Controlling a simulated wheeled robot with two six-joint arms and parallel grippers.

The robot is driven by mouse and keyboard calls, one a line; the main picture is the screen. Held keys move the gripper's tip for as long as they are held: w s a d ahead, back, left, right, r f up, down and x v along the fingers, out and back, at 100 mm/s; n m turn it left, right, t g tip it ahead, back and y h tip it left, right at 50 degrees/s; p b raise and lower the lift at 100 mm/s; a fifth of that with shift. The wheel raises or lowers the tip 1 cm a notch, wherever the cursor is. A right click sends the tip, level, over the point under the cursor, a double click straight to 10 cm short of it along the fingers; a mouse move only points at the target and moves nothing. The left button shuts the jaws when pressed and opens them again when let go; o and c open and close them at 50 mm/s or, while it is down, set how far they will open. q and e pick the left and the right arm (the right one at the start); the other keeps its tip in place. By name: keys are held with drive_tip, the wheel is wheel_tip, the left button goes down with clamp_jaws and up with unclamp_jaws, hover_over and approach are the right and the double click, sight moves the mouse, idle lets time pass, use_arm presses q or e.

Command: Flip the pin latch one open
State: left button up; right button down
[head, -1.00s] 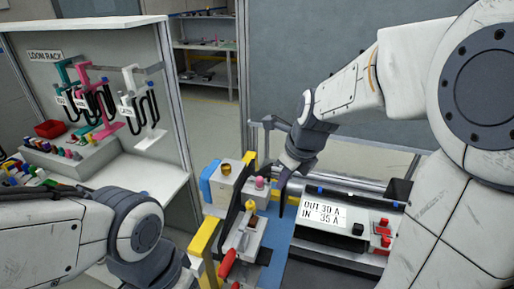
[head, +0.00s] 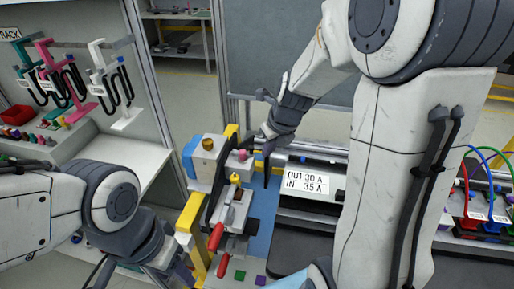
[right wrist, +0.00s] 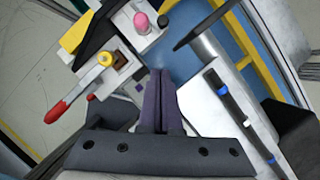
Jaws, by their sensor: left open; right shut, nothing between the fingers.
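The fixture (head: 238,215) stands in the middle of the head view. It carries a pink knob (head: 241,155), a yellow knob (head: 235,178) and a red-handled lever (head: 216,237). I cannot tell which part is pin latch one. My right gripper (head: 267,166) is just right of the pink knob, apart from it. In the right wrist view its fingers (right wrist: 160,98) are shut and empty, below the pink knob (right wrist: 141,22) and right of the yellow knob (right wrist: 104,57). My left gripper (head: 178,268) is open, low and left of the fixture, its fingers partly hidden.
A panel with a label (head: 307,182) stands right of the fixture. A brass knob (head: 208,144) tops a block at the back left of the fixture. A rack with hanging hooks (head: 75,75) is at the left. Coloured cables (head: 482,165) are at the right.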

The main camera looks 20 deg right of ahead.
sight(253, 156)
drive_tip(key=w+a+f+p, duration=0.1)
drive_tip(key=w+f, duration=0.2)
drive_tip(key=w, duration=0.2)
drive_tip(key=shift+w+f, duration=0.2)
drive_tip(key=shift+f, duration=0.2)
drive_tip(key=shift+a, duration=0.1)
